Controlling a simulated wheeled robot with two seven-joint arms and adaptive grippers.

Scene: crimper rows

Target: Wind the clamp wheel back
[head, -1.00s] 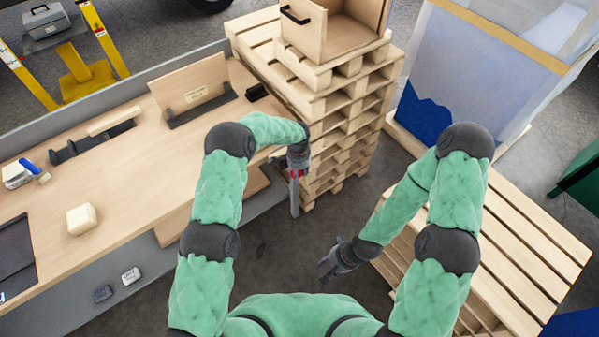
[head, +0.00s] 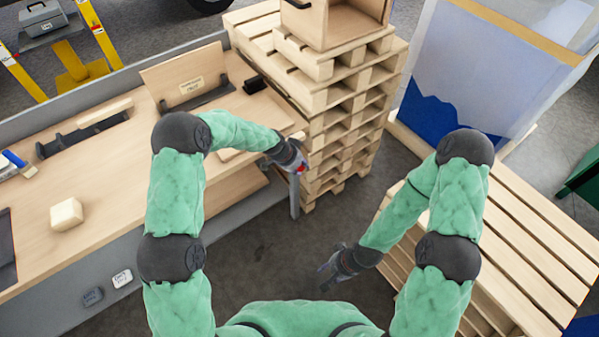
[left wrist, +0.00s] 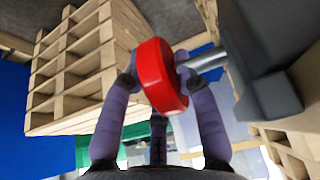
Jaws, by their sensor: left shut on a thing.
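The clamp wheel (left wrist: 158,76) is a red disc on a shiny metal shaft, at the bench's near right end. In the left wrist view it sits between the purple-grey fingers of my left gripper (left wrist: 163,84). My left gripper (head: 299,166) is shut on the wheel, and a bit of red shows at its fingertips in the head view. The shaft runs to a dark grey block (left wrist: 266,75). My right gripper (head: 328,279) hangs low over the floor, empty, with its fingers apart.
A stack of pallets (head: 345,125) stands right beside my left gripper, with a wooden box (head: 320,30) on top. The bench (head: 120,190) carries a cream block (head: 66,215). Another pallet stack (head: 525,235) stands at the right. Floor between is clear.

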